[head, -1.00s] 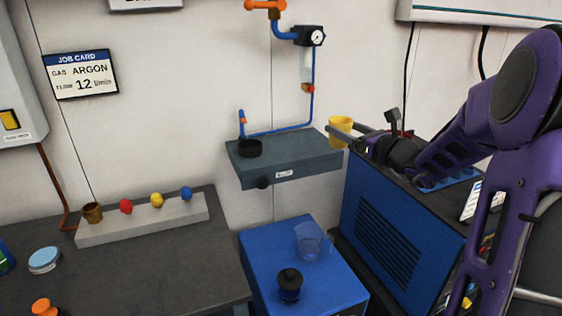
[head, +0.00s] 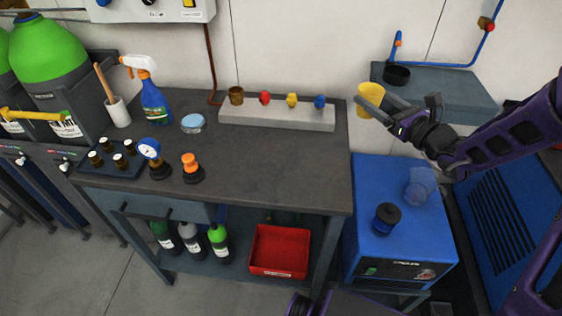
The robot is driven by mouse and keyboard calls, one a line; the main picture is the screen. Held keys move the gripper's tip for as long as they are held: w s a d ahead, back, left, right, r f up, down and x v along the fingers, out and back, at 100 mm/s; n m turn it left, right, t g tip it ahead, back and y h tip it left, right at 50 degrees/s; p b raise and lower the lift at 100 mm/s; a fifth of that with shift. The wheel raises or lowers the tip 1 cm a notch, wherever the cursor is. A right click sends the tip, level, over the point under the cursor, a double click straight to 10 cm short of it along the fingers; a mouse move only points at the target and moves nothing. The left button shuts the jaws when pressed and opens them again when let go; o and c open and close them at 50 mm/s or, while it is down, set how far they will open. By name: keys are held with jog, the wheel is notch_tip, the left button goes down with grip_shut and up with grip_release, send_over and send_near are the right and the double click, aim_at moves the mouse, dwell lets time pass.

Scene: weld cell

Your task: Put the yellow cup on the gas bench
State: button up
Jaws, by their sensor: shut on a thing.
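My gripper (head: 376,101) is shut on the yellow cup (head: 370,95). The cup looks about upright, with its rim up, and one finger shows across its side. It is held in the air just right of the dark grey bench (head: 270,165), in front of the left end of the wall shelf. I take this bench, with gas bottles (head: 190,238) on its lower shelf, to be the gas bench. A clear stretch of its top lies at the front right.
A pale block with a brown cup (head: 236,96) and coloured knobs (head: 291,100) stands along the bench's back. A gauge (head: 150,152), an orange-topped fitting (head: 191,168), a blue-lidded tin (head: 193,123) and a spray bottle (head: 152,98) stand at left. A blue box (head: 385,240) bears a clear cup (head: 421,187).

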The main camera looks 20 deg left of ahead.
jog(key=s+a+f+n+g+y+p, duration=0.25)
jog(key=s+a+g, duration=0.25)
jog(key=s+a, duration=0.8)
jog(key=b, duration=0.2)
send_over(295, 171)
jog(key=shift+n, duration=0.45)
notch_tip(295, 171, down, 7)
jog(key=shift+r, duration=0.1)
jog(key=shift+f, duration=2.15)
jog(key=shift+f, duration=0.1)
jog(key=o, duration=1.5)
